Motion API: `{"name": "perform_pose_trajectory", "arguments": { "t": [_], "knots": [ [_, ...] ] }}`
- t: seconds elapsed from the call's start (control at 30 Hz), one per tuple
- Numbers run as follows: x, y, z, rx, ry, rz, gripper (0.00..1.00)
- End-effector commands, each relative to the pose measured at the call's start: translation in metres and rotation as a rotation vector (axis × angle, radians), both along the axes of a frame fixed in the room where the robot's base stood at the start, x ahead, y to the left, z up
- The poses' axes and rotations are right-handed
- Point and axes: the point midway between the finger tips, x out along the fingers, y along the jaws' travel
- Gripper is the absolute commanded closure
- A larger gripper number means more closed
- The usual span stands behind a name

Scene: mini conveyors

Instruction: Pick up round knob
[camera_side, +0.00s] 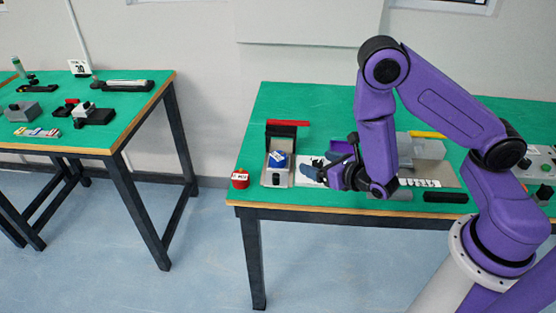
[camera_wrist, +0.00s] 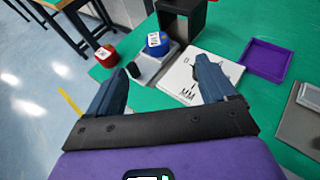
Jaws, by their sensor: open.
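My gripper (camera_wrist: 163,68) is open and empty, its two blue fingers apart; in the side view my gripper (camera_side: 318,172) is low over the near part of the right-hand table. A small black rounded knob (camera_wrist: 133,70) shows beside the left fingertip; it also appears at the front of a grey mini conveyor (camera_side: 275,179). A blue rounded piece with a white label (camera_wrist: 158,43) sits on that conveyor. A red round piece with a white label (camera_wrist: 105,56) stands on the green table to its left. I cannot tell for certain which is the named round knob.
A white printed sheet (camera_wrist: 190,76) lies beside the conveyor, with a purple tray (camera_wrist: 265,60) beyond. A dark box-like frame (camera_wrist: 183,18) stands at the conveyor's far end. A black bar (camera_side: 445,197) lies near the table's front edge.

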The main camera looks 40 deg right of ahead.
Motion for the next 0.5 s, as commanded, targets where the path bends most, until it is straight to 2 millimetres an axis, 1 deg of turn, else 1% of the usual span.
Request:
{"name": "perform_pose_trajectory", "arguments": {
  "t": [0.03,0.17,0.27,0.5],
  "knots": [
    [-0.001,0.002,-0.006,-0.003,0.013,0.022,0.16],
    [0.0,0.006,-0.012,-0.001,0.025,0.05,0.16],
    [0.011,0.006,-0.016,0.002,0.023,0.048,0.16],
    [0.048,0.004,-0.031,0.001,0.022,0.046,0.16]
  ]
}}
